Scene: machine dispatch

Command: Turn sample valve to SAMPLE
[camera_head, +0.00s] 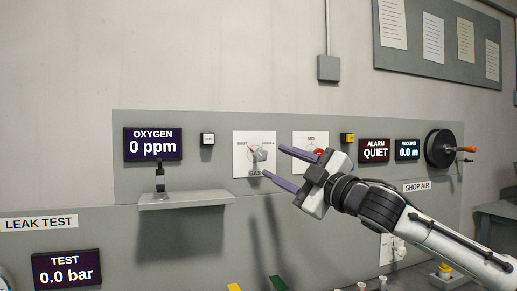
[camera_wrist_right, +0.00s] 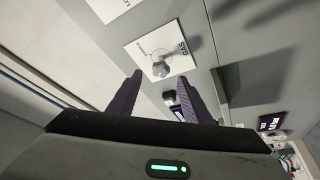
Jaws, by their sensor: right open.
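The sample valve is a grey knob (camera_head: 260,154) on a white square plate (camera_head: 241,138) marked GAS, with a small label on either side of the knob. A small reddish mark shows at the knob's upper left, but the labels are too small to read surely. My right gripper (camera_head: 271,160) is open and empty, its purple fingers pointing left towards the plate. In the right wrist view the knob (camera_wrist_right: 160,69) lies ahead between the two fingertips (camera_wrist_right: 160,76), apart from them as far as I can tell. My left gripper is not in view.
A second white plate (camera_head: 303,137) with a red knob sits behind my right gripper. An OXYGEN display (camera_head: 153,144) reads 0 ppm, above a small shelf (camera_head: 187,201) that juts out. A yellow button (camera_head: 347,138), ALARM display (camera_head: 374,151) and hose reel (camera_head: 440,148) are to the right.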

